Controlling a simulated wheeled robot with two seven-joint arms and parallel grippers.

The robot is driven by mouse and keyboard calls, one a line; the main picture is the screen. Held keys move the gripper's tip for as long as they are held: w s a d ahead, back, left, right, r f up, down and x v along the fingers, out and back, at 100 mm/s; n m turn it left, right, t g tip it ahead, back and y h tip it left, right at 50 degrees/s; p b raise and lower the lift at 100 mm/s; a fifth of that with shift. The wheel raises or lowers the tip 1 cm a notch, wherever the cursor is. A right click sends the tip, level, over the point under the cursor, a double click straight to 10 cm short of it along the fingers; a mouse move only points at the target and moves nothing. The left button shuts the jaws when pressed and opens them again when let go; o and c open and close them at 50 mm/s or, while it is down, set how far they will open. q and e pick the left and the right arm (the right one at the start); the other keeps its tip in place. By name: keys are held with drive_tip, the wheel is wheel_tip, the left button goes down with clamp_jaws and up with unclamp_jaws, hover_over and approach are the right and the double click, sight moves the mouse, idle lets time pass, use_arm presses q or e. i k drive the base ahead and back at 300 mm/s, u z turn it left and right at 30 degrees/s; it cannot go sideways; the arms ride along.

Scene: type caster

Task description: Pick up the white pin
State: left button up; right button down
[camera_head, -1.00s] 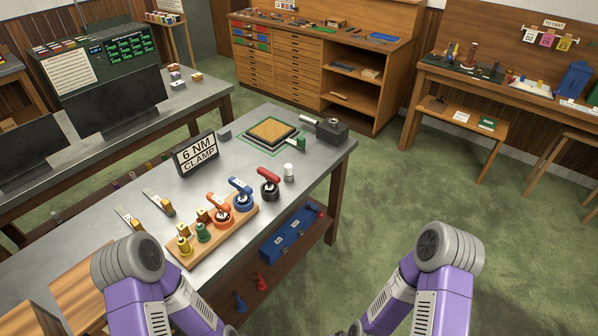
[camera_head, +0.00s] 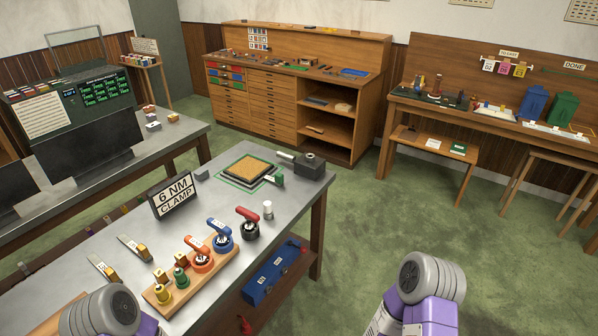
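A small white upright cylinder (camera_head: 267,209) stands on the grey metal table (camera_head: 293,205) near its right edge, beside the black clamp with the red lever (camera_head: 249,224). It is the most pin-like white thing I can make out.
A wooden rack (camera_head: 214,265) holds orange and blue levered clamps and small coloured pieces. A blue box (camera_head: 273,275) sits below the tabletop. Green floor right of the table is clear.

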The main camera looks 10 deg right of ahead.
sight(267, 204)
drive_tip(key=k, duration=1.2)
drive_tip(key=z, duration=0.95)
drive_tip(key=i, duration=1.65)
drive_tip(key=u, duration=0.6)
drive_tip(key=i, duration=1.05)
drive_tip(key=u, duration=1.1)
